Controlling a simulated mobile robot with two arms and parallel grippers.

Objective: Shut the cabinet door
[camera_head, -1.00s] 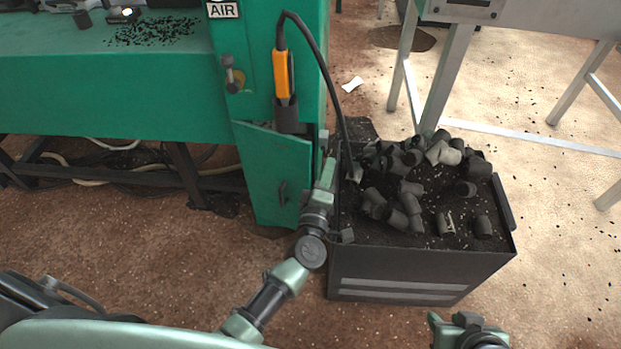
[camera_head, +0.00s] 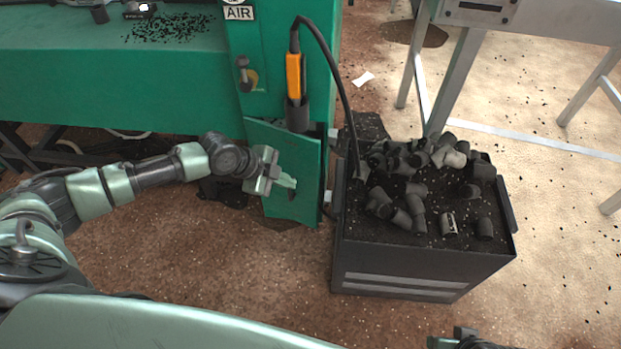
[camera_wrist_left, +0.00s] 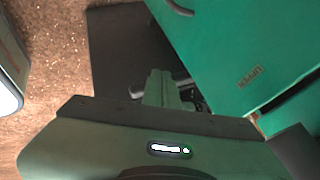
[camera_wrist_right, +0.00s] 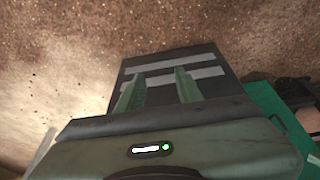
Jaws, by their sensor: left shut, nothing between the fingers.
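The green cabinet door (camera_head: 275,140) stands ajar in the head view, with its top edge slanting out from the green cabinet (camera_head: 270,70). A dark gap shows behind its upper right part. My left gripper (camera_head: 288,182) is shut and empty, in front of the door's outer face by the dark handle; whether it touches is unclear. In the left wrist view its closed fingers (camera_wrist_left: 160,88) show below a green panel (camera_wrist_left: 225,45). My right gripper (camera_head: 465,338) is at the bottom edge of the head view. In the right wrist view its fingers (camera_wrist_right: 158,90) are apart with nothing between them.
A dark bin (camera_head: 400,268) full of grey pipe pieces stands close to the right of the door. A black cable hangs from an orange tool (camera_head: 294,75) on the cabinet. A metal-legged table (camera_head: 455,75) is at the back right. The brown floor in front is clear.

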